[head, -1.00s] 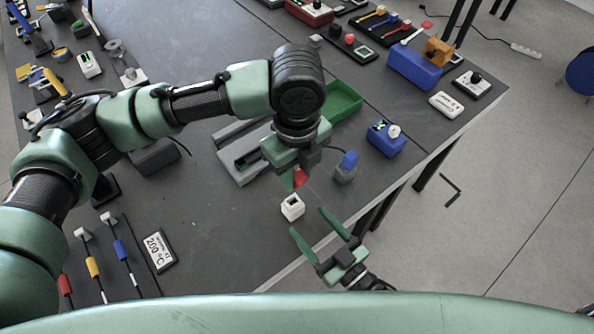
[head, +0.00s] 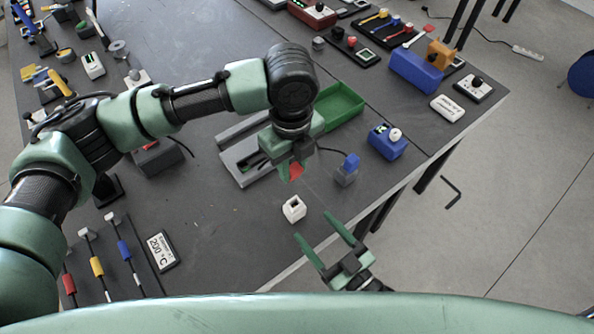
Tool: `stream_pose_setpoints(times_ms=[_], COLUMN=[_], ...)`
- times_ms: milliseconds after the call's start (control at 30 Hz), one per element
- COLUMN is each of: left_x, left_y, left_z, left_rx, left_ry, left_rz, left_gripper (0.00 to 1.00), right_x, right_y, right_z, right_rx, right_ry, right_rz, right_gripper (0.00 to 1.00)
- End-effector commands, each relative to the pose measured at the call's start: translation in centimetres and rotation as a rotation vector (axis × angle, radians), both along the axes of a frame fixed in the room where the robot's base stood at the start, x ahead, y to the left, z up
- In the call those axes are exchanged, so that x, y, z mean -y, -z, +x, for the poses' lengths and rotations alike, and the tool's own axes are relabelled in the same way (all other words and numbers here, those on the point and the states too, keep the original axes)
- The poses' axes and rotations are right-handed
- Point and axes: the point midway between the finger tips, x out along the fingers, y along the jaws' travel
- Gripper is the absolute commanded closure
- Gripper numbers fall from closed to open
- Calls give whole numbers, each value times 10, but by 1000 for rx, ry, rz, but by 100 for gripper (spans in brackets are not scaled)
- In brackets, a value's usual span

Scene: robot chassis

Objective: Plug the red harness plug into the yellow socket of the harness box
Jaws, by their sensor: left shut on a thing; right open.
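My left gripper (head: 292,166) is shut on a red piece (head: 296,172), which I take to be the red harness plug; the fingers hide part of it. It is held above the table, beyond a small white block (head: 293,209) with a dark square opening. I cannot tell whether this block belongs to the harness box. I cannot make out a yellow socket with certainty. My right gripper (head: 313,227) is open and empty, near the table's front edge, just below the white block in the picture.
A grey block with a blue top (head: 346,168) and a cable stands right of my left gripper. A green tray (head: 343,108) and a blue box (head: 386,143) lie beyond. The table (head: 220,235) left of the white block is clear.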

Motion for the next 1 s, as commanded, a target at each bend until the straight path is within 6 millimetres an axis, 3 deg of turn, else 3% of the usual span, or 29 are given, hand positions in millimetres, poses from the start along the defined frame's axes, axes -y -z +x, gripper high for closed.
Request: stream_pose_setpoints(times_ms=[1000], left_x=[-36], left_y=[25], left_z=[93], left_rx=[1], left_ry=[-2], left_rz=[-1], left_gripper=[100], right_x=[0], right_y=[4], right_z=[0], right_rx=[0], right_ry=[0], right_rz=[0], right_gripper=[33])
